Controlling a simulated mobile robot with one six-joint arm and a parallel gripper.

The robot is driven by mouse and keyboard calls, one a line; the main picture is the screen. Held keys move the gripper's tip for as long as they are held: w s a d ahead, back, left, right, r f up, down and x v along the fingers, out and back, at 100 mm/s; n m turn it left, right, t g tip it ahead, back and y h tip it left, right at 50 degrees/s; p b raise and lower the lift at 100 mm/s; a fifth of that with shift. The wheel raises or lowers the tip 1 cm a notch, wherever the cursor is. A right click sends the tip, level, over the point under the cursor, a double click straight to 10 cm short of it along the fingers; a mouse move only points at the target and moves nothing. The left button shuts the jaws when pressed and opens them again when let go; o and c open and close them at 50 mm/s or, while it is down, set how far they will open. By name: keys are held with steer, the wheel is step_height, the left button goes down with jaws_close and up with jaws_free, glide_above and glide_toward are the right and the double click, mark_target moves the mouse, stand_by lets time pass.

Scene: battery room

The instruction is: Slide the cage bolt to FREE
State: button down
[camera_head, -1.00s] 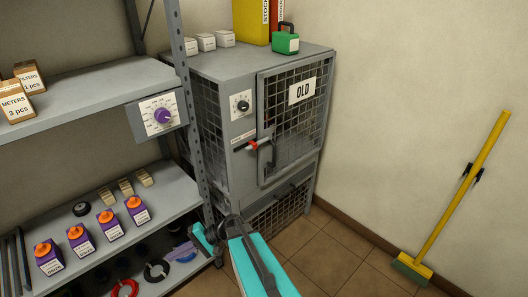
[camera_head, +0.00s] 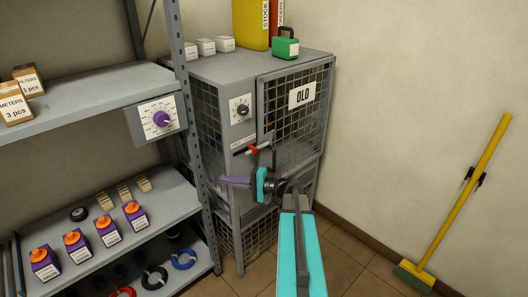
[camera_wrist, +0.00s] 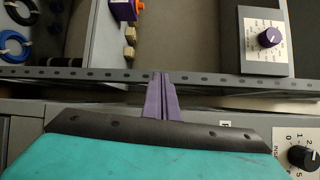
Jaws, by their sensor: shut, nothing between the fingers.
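The grey mesh cage (camera_head: 241,84) stands right of the shelf, its door closed and marked with an OLD sign (camera_head: 302,95). The cage bolt (camera_head: 252,150) shows as a small red knob with a pale bar at the left edge of the door, below a small lettered strip (camera_head: 243,139). I cannot read which position it is in. My gripper (camera_head: 224,181) is shut and empty, its purple fingers pointing left, below and left of the bolt and apart from it. In the wrist view the fingers (camera_wrist: 160,76) lie against a shelf post background; the bolt is not visible there.
The perforated shelf post (camera_head: 193,110) stands close left of my fingers. A dial (camera_head: 240,109) is above the bolt on the cage. A second dial with a purple knob (camera_head: 161,119) is on the shelf. A yellow broom (camera_head: 467,195) leans at the right wall.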

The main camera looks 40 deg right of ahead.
steer(key=s+d+r+m+t+h, duration=0.1)
steer(key=s+d+r, duration=0.2)
steer(key=d, duration=0.3)
steer(key=s+d+r+t+h, duration=0.1)
steer(key=s+d+r, duration=0.1)
steer(key=d, duration=0.4)
steer(key=m+h+b, duration=0.1)
steer(key=h, duration=0.2)
glide_toward(252, 149)
steer(key=shift+t, duration=0.3)
steer(key=d, duration=0.1)
steer(key=s+d+f, duration=0.1)
steer(key=d, duration=0.1)
steer(key=s+d, duration=0.1)
steer(key=shift+s+d+f, duration=0.15)
steer(key=shift+f, duration=0.2)
steer(key=shift+p+x, duration=0.65)
steer(key=shift+x, duration=4.4)
steer(key=shift+s+a+b, duration=0.1)
steer(key=shift+a+b, duration=1.25)
steer(key=shift+a, duration=1.85)
